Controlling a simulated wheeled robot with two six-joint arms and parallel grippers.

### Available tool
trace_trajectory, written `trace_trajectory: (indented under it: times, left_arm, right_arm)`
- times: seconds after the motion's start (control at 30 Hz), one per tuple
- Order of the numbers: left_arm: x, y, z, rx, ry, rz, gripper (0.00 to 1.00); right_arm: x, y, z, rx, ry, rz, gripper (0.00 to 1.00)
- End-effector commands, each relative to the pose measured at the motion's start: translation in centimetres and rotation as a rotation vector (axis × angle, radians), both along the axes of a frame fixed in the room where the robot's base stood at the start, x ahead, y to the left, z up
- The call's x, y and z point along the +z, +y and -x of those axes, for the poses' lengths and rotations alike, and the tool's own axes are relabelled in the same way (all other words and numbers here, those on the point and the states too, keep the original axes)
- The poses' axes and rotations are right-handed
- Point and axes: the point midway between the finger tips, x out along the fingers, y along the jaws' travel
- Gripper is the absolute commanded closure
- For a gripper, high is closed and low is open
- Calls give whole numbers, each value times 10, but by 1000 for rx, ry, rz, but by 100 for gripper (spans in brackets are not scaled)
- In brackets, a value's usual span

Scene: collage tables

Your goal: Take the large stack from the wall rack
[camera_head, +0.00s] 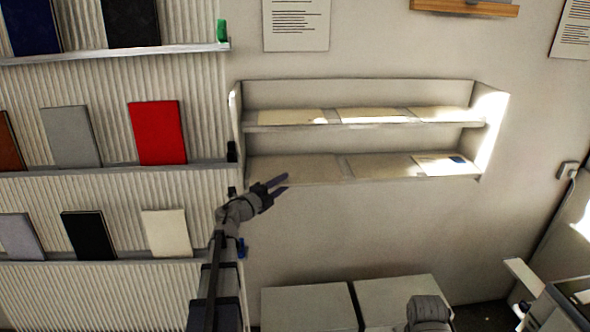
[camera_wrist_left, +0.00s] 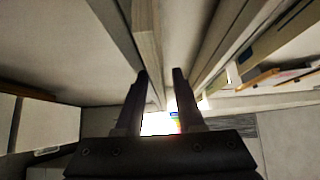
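The wall rack (camera_head: 365,125) is a pale two-level shelf with three compartments per level. Flat cream sheets or stacks lie in the upper level (camera_head: 290,117). Tan ones lie in the lower left (camera_head: 295,168) and lower middle (camera_head: 377,167) compartments, and a white sheet with a blue patch (camera_head: 440,165) at lower right. I cannot tell which is the large stack. My left gripper (camera_head: 284,184) is open and empty, just below and in front of the lower left compartment. In the left wrist view its fingers (camera_wrist_left: 162,90) are apart, with rack boards beyond.
Left of the rack, a ribbed wall holds ledges with coloured panels, including a red one (camera_head: 158,132). Low pale boxes (camera_head: 310,306) stand below the rack. A machine (camera_head: 565,305) is at lower right. The wall between rack and boxes is clear.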

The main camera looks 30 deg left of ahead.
Motion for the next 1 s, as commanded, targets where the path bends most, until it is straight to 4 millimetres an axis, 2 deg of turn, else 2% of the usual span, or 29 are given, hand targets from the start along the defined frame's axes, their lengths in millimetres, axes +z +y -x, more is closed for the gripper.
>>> trace_trajectory:
  times: [0.07,0.3,1.0]
  left_arm:
    - [0,0,0,0,0,0,73]
    - [0,0,0,0,0,0,100]
    - [0,0,0,0,1,-1,100]
  right_arm:
    - [0,0,0,0,0,0,50]
    - [0,0,0,0,0,0,50]
    - [0,0,0,0,0,0,50]
